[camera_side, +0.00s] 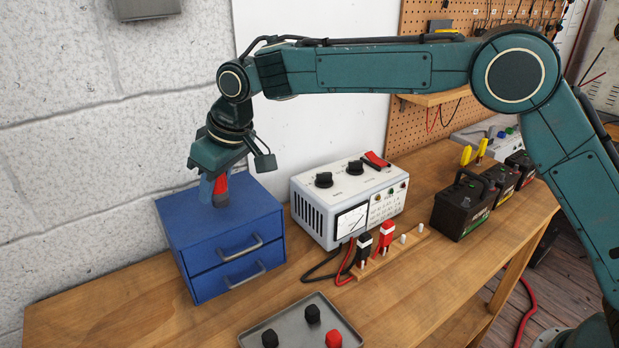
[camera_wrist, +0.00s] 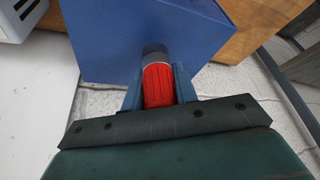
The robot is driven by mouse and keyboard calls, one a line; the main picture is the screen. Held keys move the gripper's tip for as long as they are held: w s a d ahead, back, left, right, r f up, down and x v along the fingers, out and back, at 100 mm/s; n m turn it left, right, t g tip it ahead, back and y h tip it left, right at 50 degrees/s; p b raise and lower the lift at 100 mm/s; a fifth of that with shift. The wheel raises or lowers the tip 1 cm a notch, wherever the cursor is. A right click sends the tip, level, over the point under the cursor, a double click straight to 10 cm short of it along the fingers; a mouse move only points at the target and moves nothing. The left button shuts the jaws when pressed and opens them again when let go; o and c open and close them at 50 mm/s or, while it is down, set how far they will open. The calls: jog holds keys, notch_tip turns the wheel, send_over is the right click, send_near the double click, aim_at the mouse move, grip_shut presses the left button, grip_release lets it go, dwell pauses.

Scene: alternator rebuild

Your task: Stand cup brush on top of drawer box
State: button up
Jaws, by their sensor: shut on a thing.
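The cup brush (camera_side: 221,188) has a red body and a dark end. In the wrist view the brush (camera_wrist: 158,88) is between the two fingers, its dark end pointing away from the wrist. My gripper (camera_side: 214,190) is shut on it, also in the wrist view (camera_wrist: 159,82), and points down. The blue drawer box (camera_side: 185,222) stands on the bench at the left, with two drawers shut and grey handles in front. The brush is roughly upright at the box's top. I cannot tell whether its lower end touches. In the wrist view the box (camera_wrist: 105,35) lies beyond the brush.
A white tester (camera_side: 315,200) stands right of the box, with black (camera_side: 364,249) and red (camera_side: 385,236) clamps before it. A grey tray (camera_side: 275,322) with several knobs lies in front. Dark batteries (camera_side: 462,208) stand farther right.

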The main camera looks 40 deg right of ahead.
jog(key=shift+f, duration=0.7)
jog(key=shift+f, duration=0.15)
jog(key=o, duration=1)
jog(key=v, duration=1.2)
jog(key=shift+r, duration=0.25)
